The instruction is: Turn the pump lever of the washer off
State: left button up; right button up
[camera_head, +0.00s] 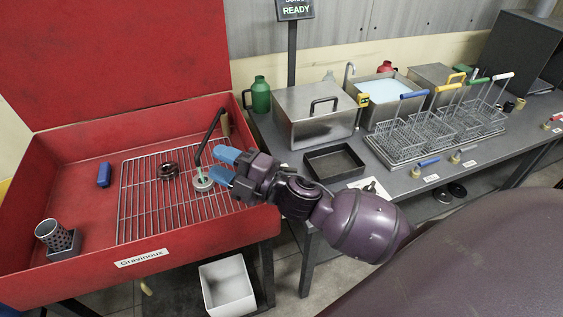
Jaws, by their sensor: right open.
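The red washer (57,262) with the label "Gravinoux" fills the left side, its red lid raised behind. A black bent spout (207,140) stands at its right inner side. A thin pale-green streak runs from the spout's tip down to a metal ring (202,184) on the wire grate (150,215). A short brown upright piece (225,123) stands at the washer's right wall; I cannot tell whether it is the pump lever. My right gripper (225,165), with blue fingertips, is open and empty above the grate's right side, beside the spout. My left gripper is out of view.
A dark ring part (168,170), a blue block (104,175) and a perforated cup (53,235) are in the washer. The bench at right holds a lidded steel box (315,115), a black tray (333,162) and wire baskets (410,135). A white bin (227,287) stands below.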

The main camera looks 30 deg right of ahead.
jog(key=a+n+g+y, duration=0.4)
jog(key=n+g+y, duration=0.2)
jog(key=n+g, duration=0.45)
jog(key=w+d+n+g+h, duration=0.2)
jog(key=d+n+g+h, duration=0.2)
jog(key=d+n+h, duration=0.5)
jog(key=w+d+n+g+h, duration=0.2)
jog(key=d+n+g+h, duration=0.2)
jog(key=d+h, duration=0.55)
jog(key=f, duration=0.3)
jog(key=s+d+f+y, duration=0.1)
jog(key=f, duration=0.3)
jog(key=f+y, duration=0.1)
jog(key=f, duration=0.2)
jog(key=shift+s+d+f, duration=0.15)
jog(key=shift+f, duration=0.15)
jog(key=shift+c, duration=0.2)
grip_shut()
